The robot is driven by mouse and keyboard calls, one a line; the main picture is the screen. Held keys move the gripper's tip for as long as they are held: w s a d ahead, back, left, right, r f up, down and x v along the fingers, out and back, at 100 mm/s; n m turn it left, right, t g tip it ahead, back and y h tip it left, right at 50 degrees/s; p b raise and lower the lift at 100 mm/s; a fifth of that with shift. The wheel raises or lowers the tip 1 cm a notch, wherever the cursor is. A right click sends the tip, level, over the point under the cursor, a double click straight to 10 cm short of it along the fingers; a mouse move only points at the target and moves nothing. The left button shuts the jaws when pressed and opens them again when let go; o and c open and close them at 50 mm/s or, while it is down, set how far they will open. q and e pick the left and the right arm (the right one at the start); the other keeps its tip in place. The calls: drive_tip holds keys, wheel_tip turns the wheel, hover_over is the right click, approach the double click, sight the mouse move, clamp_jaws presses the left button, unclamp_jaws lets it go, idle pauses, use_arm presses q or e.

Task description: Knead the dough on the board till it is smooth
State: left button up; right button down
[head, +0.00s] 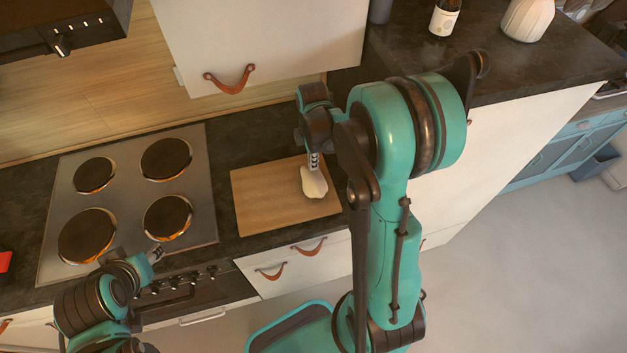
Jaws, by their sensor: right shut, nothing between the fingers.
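The dough (314,183) is a small pale lump on the right part of the wooden board (262,204), which lies on the dark counter right of the stove. My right gripper (314,168) points down at the dough's upper edge. Its fingers are shut with nothing between them and appear to touch the dough, though the exact contact is hard to tell. My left gripper (157,254) is at the lower left, in front of the stove's front edge, away from the board. Its fingers are too small to tell open from shut.
A stove with several round hotplates (168,159) fills the counter to the left. A white upper cabinet (262,45) hangs behind the board. A bottle (445,17) and a white vase (528,20) stand on the higher counter at right.

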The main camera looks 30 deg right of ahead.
sight(313, 174)
drive_tip(key=shift+f, duration=0.1)
drive_tip(key=shift+f+b, duration=1.3)
drive_tip(key=shift+f, duration=0.1)
drive_tip(key=shift+f, duration=0.1)
drive_tip(key=shift+s+f+b, duration=0.1)
drive_tip(key=shift+b, duration=0.2)
drive_tip(key=shift+r+p, duration=0.55)
drive_tip(key=shift+r, duration=0.1)
wheel_tip(313, 174, up, 2)
drive_tip(key=shift+r+p, duration=0.1)
drive_tip(key=shift+p, duration=0.55)
